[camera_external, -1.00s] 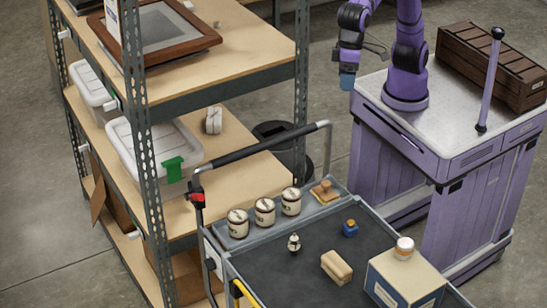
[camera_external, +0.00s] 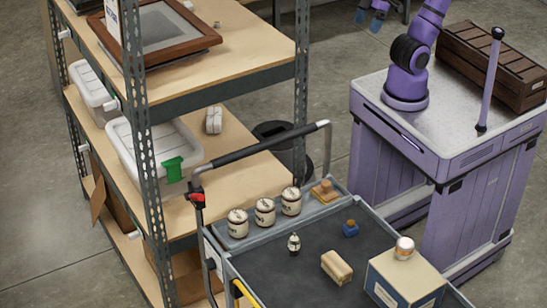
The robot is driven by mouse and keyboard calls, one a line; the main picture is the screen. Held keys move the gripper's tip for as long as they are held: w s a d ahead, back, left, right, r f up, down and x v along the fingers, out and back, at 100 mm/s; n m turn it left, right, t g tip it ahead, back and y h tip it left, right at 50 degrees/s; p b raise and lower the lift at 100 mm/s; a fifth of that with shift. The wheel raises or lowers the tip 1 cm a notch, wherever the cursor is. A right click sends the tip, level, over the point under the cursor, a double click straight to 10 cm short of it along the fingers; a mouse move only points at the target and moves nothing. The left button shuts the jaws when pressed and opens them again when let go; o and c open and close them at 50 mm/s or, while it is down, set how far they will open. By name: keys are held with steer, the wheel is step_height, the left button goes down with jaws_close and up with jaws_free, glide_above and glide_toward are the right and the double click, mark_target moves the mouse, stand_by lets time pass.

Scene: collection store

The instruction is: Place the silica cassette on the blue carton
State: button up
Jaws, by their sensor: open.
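My gripper (camera_external: 369,19) is at the top edge of the view, with its two bluish fingertips apart and nothing between them. It is well away from the cart and the shelf. A box with a pale top and a blue side bearing a white label, likely the blue carton (camera_external: 384,287), stands at the front right of the cart. A white-lidded jar (camera_external: 404,249) stands on it. A small whitish object (camera_external: 213,120) stands on the middle shelf and may be the silica cassette; I cannot tell for sure.
The cart (camera_external: 290,272) also holds three labelled jars (camera_external: 264,212), a wooden-handled stamp (camera_external: 324,191), a blue bottle (camera_external: 350,229), a small figure-like item (camera_external: 294,244) and a beige bundle (camera_external: 337,267). The shelf rack (camera_external: 225,92) holds lidded bins (camera_external: 152,150) and a frame (camera_external: 155,35).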

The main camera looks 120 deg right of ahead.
steer(key=shift+n, duration=0.4)
steer(key=s+f, duration=0.1)
steer(key=s+d+f, duration=0.1)
steer(key=s, duration=0.1)
steer(key=shift+s+d+f, duration=0.1)
steer(key=shift+s+f, duration=0.15)
